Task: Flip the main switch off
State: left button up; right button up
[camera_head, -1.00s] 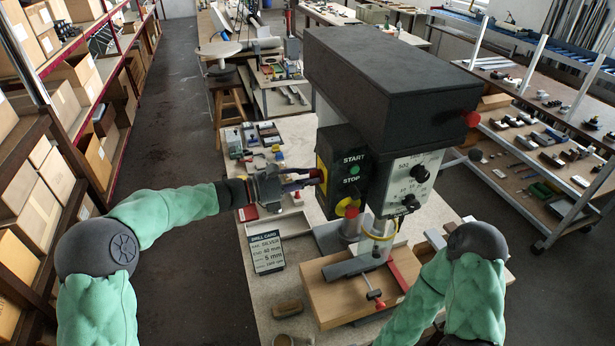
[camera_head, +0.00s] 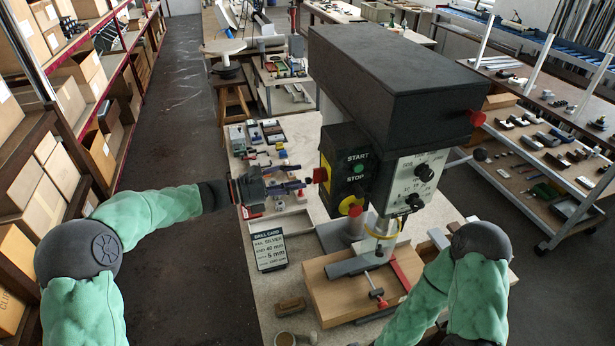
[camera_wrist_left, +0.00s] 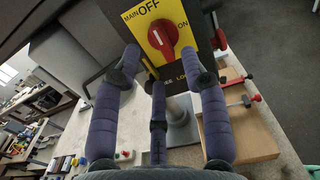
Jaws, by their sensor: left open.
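The main switch shows in the left wrist view as a red knob (camera_wrist_left: 163,38) on a yellow plate marked MAIN, OFF and ON. Its white line slants up and left, roughly toward the OFF lettering. In the head view the red knob (camera_head: 320,175) sticks out from the left side of the drill press's control box (camera_head: 345,165). My left gripper (camera_head: 303,178) is open and empty, its dark fingers spread, just left of the knob and apart from it. In the wrist view the fingers sit around and below the plate. My right gripper is out of view; only its arm shows.
The drill press head (camera_head: 400,70) stands over a wooden block (camera_head: 345,300) with a clamp. A red-yellow stop button (camera_head: 352,207) sits below START and STOP. Shelves with boxes line the left.

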pick_arm(q)
jog(key=v, duration=0.7)
dwell(0.4)
